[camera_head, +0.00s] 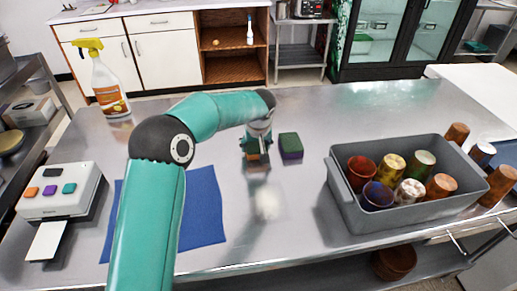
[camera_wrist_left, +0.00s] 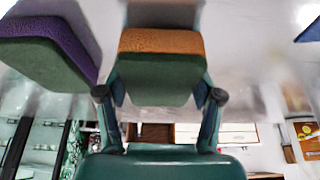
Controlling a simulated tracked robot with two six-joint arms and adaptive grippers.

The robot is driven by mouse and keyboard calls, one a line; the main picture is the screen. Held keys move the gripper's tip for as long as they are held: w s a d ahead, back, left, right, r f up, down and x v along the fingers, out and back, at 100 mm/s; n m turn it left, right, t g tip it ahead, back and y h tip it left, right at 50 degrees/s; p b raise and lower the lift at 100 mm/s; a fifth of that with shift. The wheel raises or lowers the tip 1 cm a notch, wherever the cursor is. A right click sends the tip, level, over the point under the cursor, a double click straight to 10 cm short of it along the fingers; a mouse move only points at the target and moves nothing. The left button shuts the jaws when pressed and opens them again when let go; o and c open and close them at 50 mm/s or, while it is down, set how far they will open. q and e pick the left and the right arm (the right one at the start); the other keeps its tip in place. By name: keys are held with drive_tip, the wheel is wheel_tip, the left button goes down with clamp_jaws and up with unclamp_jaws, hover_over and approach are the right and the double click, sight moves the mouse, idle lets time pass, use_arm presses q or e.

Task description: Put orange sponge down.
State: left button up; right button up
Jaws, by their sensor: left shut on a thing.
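The orange sponge (camera_head: 252,157), orange on one face and dark green on the other, is in my left gripper (camera_head: 256,147) near the middle of the steel table. The left wrist view shows the sponge (camera_wrist_left: 158,68) between the two fingers of the gripper (camera_wrist_left: 160,95), which is shut on it. Whether the sponge touches the table or is just above it, I cannot tell. A purple and green sponge (camera_head: 291,147) lies just to the right, apart from the held one; it also shows in the left wrist view (camera_wrist_left: 45,55). My right gripper is not in view.
A grey bin (camera_head: 345,205) with several coloured cups stands on the right, with more cups beside it. A blue mat (camera_head: 203,205) lies left of centre. A white device (camera_head: 60,190) and a spray bottle (camera_head: 108,88) stand on the left. The table's front middle is clear.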

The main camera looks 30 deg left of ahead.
use_arm(q)
drive_tip(key=shift+f, duration=0.7)
drive_tip(key=o, duration=1)
drive_tip(key=b+v, duration=0.1)
drive_tip(key=v, duration=1.1)
